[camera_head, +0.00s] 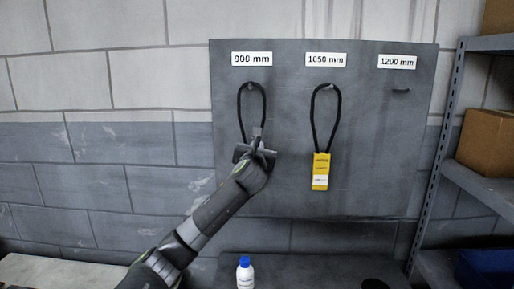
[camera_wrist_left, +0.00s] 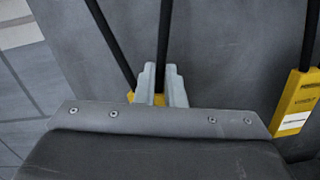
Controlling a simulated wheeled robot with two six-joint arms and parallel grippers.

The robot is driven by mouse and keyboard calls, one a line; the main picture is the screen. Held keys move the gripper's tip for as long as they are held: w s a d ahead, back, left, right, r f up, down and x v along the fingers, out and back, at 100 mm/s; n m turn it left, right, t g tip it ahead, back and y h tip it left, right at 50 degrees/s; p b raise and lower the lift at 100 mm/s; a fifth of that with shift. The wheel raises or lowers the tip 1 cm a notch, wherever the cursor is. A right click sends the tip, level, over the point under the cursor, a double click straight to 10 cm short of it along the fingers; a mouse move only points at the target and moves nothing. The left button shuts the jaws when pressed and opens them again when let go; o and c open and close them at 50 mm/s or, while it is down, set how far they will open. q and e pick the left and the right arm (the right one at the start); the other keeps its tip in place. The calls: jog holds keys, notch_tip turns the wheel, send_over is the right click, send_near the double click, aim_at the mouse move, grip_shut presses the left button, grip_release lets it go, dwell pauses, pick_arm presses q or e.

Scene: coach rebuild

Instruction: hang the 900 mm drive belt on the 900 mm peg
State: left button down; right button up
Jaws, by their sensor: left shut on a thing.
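The black 900 mm drive belt (camera_head: 239,106) forms a narrow loop at the peg (camera_head: 252,85) under the "900 mm" label (camera_head: 252,59). Its top appears to lie over that peg. My left gripper (camera_head: 257,136) is at the lower end of this loop, in front of the board. In the left wrist view the gripper (camera_wrist_left: 161,78) is shut on one strand of the belt (camera_wrist_left: 164,35), and the other strand runs beside it. A bit of yellow (camera_wrist_left: 131,97) shows behind the fingers; the rest of the belt's lower end is hidden. My right gripper is out of view.
A second belt (camera_head: 314,111) with a yellow sleeve (camera_head: 321,172) hangs under the "1050 mm" label to the right. The "1200 mm" peg (camera_head: 401,91) is bare. A white bottle (camera_head: 245,273) stands below the grey board (camera_head: 365,170). A shelf (camera_head: 480,185) with boxes is at right.

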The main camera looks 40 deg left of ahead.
pick_arm(q)
jog(key=c, duration=1.4)
grip_release()
jog(key=shift+c, duration=0.2)
jog(key=shift+s, duration=0.1)
jog(key=b+v, duration=0.5)
jog(key=v, duration=1.2)
jog(key=shift+d+b, duration=0.2)
jog(key=shift+b, duration=0.15)
